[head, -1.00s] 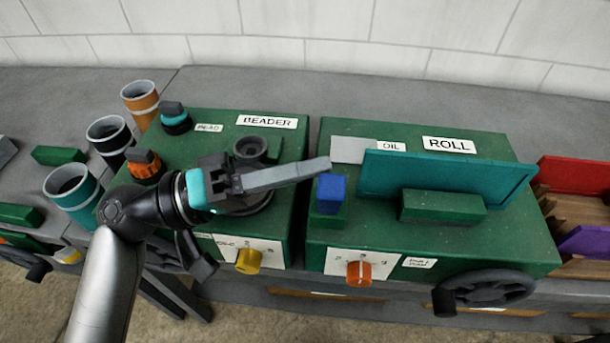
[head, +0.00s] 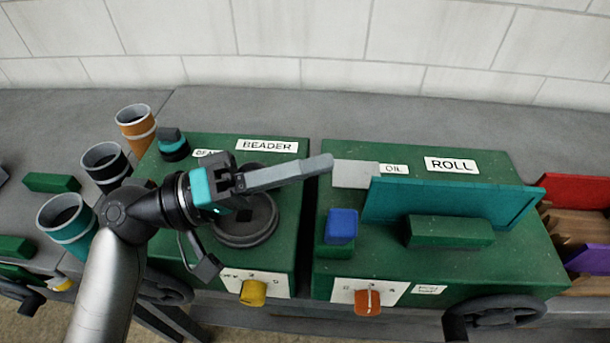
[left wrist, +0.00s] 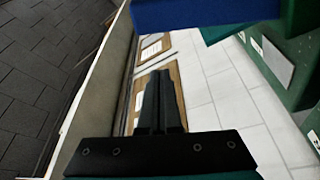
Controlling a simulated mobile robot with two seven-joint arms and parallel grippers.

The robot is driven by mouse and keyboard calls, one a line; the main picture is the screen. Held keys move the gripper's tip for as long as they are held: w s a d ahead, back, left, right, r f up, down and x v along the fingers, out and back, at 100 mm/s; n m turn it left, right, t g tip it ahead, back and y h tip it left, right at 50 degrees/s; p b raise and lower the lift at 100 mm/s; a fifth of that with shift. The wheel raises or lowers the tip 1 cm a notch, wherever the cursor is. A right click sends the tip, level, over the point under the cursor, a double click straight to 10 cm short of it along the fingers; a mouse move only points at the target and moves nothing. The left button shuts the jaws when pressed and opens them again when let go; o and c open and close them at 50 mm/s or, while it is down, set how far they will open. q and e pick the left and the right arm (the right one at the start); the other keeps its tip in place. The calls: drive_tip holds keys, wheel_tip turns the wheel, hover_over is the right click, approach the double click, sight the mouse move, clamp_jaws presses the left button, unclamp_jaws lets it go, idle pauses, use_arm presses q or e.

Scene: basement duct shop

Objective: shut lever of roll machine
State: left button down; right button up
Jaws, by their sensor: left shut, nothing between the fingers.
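The green roll machine (head: 540,255), labelled ROLL, stands right of centre in the head view. At its left front is a blue block (head: 341,225) on a green base; I cannot tell for sure that it is the lever. A blue piece (left wrist: 200,10) also fills the top of the left wrist view, close to the camera. A long teal plate (head: 440,203) stands behind a green bar (head: 450,231). My left gripper (head: 328,164) is shut and empty. Its fingertips appear above the gap between the machines, apart from the blue block. My right gripper is out of view.
The green beader machine (head: 205,145) stands just left, under my left gripper, with a round grey disc (head: 246,222) on top. An orange knob (head: 367,302) and a handwheel (head: 495,315) are on the roll machine's front. Several cups stand at left. The bench behind is clear.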

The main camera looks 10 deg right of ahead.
use_arm(q)
drive_tip(key=a+f+b, duration=0.1)
drive_tip(key=a+b, duration=0.1)
drive_tip(key=a, duration=0.7)
drive_tip(key=shift+s+f, duration=0.3)
drive_tip(key=shift+s, duration=0.15)
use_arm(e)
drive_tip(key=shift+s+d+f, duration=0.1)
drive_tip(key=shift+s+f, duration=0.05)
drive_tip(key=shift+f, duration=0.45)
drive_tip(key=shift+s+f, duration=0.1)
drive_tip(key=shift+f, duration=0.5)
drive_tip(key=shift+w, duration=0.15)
